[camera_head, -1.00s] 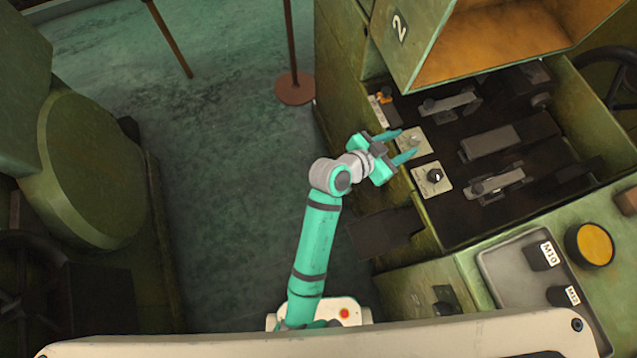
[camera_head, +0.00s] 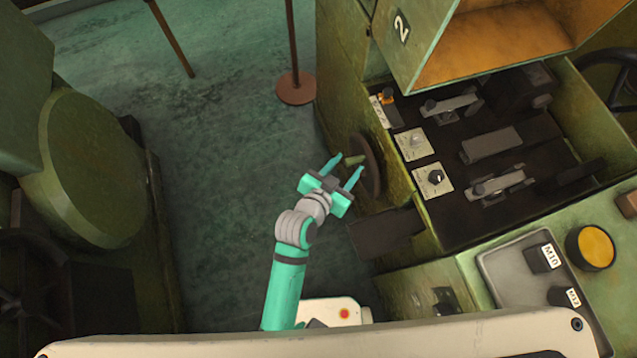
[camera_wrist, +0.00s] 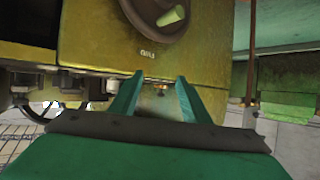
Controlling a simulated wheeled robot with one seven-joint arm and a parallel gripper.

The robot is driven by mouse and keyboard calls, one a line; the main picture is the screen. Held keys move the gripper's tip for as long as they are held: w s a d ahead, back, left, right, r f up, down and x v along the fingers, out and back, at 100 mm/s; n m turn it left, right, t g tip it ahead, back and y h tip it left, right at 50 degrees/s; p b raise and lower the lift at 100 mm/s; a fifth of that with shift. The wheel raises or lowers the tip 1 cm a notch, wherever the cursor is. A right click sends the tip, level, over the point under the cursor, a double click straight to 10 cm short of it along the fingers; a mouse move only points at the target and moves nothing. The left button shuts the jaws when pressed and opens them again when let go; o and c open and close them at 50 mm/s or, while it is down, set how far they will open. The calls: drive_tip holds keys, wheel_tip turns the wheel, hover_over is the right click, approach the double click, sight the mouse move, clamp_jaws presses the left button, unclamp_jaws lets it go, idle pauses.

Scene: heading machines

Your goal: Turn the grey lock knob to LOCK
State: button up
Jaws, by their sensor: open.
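The grey knob (camera_head: 416,141) sits on a pale plate on the left edge of the machine's open compartment in the head view. Its marking is too small to read. My gripper (camera_head: 346,170) is open and empty, left of the machine's side wall and apart from the grey knob. In the wrist view my open gripper (camera_wrist: 160,79) points toward the lower part of a yellow-green machine side. The grey knob is not visible in the wrist view.
A handwheel (camera_head: 372,166) with a pale handle stands on the machine's side close to my fingertips; it also shows in the wrist view (camera_wrist: 148,10). A black knob (camera_head: 435,177) and an orange knob (camera_head: 387,97) flank the grey one. Floor (camera_head: 215,180) to the left is clear.

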drive_tip(key=s+a+f+n+t+y, duration=0.1)
drive_tip(key=s+a+n+y, duration=0.1)
drive_tip(key=s+a, duration=0.4)
drive_tip(key=shift+a+f+n+t+y, duration=0.35)
drive_tip(key=shift+a+y, duration=0.25)
drive_tip(key=shift+a, duration=0.25)
